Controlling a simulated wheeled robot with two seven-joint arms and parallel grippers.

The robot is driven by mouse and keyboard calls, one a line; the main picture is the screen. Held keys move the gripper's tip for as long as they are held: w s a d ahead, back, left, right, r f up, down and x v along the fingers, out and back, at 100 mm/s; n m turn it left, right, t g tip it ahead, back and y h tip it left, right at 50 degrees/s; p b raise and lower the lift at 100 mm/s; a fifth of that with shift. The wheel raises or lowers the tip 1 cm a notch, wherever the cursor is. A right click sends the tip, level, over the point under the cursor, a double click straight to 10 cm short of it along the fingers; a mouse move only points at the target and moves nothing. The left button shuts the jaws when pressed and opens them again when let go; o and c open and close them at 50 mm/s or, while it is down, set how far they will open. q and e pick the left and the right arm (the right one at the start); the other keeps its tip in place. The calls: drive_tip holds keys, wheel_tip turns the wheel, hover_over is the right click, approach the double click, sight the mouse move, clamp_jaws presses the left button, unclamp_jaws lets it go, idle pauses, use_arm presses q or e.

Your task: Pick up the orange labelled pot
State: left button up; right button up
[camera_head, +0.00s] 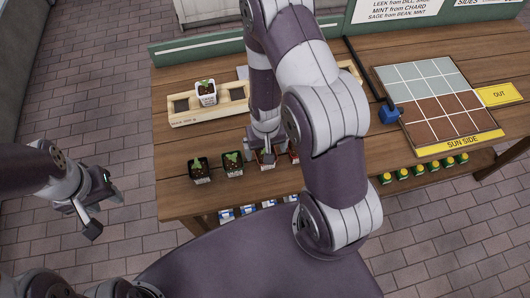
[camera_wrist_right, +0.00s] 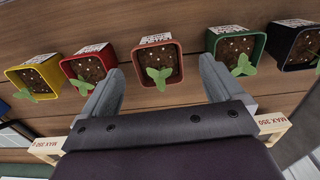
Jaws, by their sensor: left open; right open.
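The orange-rimmed pot (camera_wrist_right: 158,62), with dark speckled soil, a small green seedling and a white label, stands in a row of pots in the right wrist view. My right gripper (camera_wrist_right: 157,74) is open, with one finger on each side of this pot; I cannot tell whether they touch it. In the head view the orange pot (camera_head: 267,161) shows only partly under my right gripper (camera_head: 267,147), near the table's front edge. My left gripper (camera_head: 106,212) is open and empty, off the table at the left.
Red (camera_wrist_right: 88,67) and green (camera_wrist_right: 237,50) pots stand close on either side of the orange one; yellow (camera_wrist_right: 36,77) and black (camera_wrist_right: 296,46) pots stand farther out. A wooden rack (camera_head: 183,119) holds a white pot (camera_head: 207,92). A tiled board (camera_head: 437,95) lies at right.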

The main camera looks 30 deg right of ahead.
drive_tip(key=f, duration=0.2)
drive_tip(key=w+f+p, duration=0.1)
drive_tip(key=f, duration=0.2)
drive_tip(key=shift+d+f, duration=0.2)
drive_tip(key=shift+f, duration=0.5)
drive_tip(key=shift+s+f, duration=0.1)
drive_tip(key=shift+s, duration=0.2)
drive_tip(key=shift+w, duration=0.2)
drive_tip(key=c, duration=1.2)
drive_tip(key=shift+c, duration=0.4)
use_arm(q)
drive_tip(key=shift+w+r, duration=0.55)
drive_tip(key=shift+w, duration=0.05)
